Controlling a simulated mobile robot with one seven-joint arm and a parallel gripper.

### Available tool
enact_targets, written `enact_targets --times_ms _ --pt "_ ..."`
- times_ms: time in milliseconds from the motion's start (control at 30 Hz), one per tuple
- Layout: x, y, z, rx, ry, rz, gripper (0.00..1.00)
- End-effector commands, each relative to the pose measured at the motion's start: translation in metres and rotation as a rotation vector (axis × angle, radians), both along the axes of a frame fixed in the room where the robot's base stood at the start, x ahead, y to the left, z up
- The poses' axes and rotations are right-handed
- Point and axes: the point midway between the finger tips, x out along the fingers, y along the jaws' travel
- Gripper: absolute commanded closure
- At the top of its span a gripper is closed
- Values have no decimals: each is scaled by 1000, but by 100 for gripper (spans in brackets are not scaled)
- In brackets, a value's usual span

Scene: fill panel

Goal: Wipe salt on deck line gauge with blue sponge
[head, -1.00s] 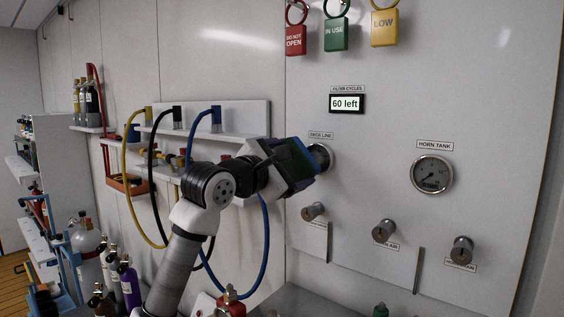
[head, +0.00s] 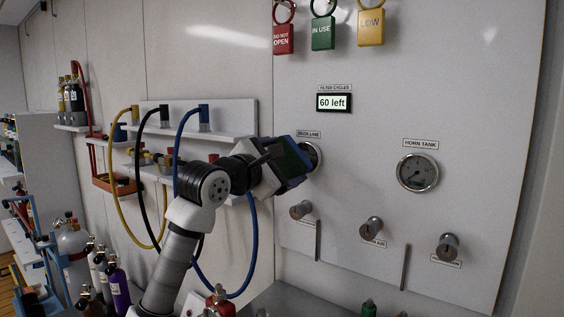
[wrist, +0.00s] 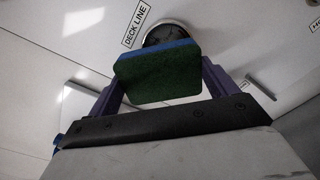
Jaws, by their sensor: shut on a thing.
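My gripper (head: 290,160) is shut on the blue sponge, which has a dark green face and a blue edge. The sponge (wrist: 157,76) sits between my two purple fingers in the wrist view. The deck line gauge (wrist: 168,33) is a round metal-rimmed dial just beyond the sponge, under the DECK LINE label. The sponge covers its lower part in the wrist view. In the head view the gauge (head: 316,154) shows only its right rim beside my gripper. Whether the sponge touches the dial, and any salt on it, I cannot tell.
The horn tank gauge (head: 417,173) is to the right on the white panel (head: 400,110). Several knobs stick out below, one (head: 301,209) close under my gripper. Hoses, including a blue hose (head: 253,240), hang at left behind my arm. Coloured tags (head: 323,32) hang above.

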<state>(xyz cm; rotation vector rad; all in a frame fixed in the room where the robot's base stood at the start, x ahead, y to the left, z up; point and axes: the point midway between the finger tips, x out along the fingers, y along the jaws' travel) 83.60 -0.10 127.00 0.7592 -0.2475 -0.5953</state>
Motion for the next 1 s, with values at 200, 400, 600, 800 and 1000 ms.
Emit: enact_targets --times_ms 200,400,600,800,1000 --pt "4 -3 0 0 1 -1 33" --pt "7 -5 0 0 1 -1 33" --pt "10 -8 0 -1 1 0 33" --pt "13 -10 0 0 -1 -1 33" --pt "17 -12 0 0 0 0 33"
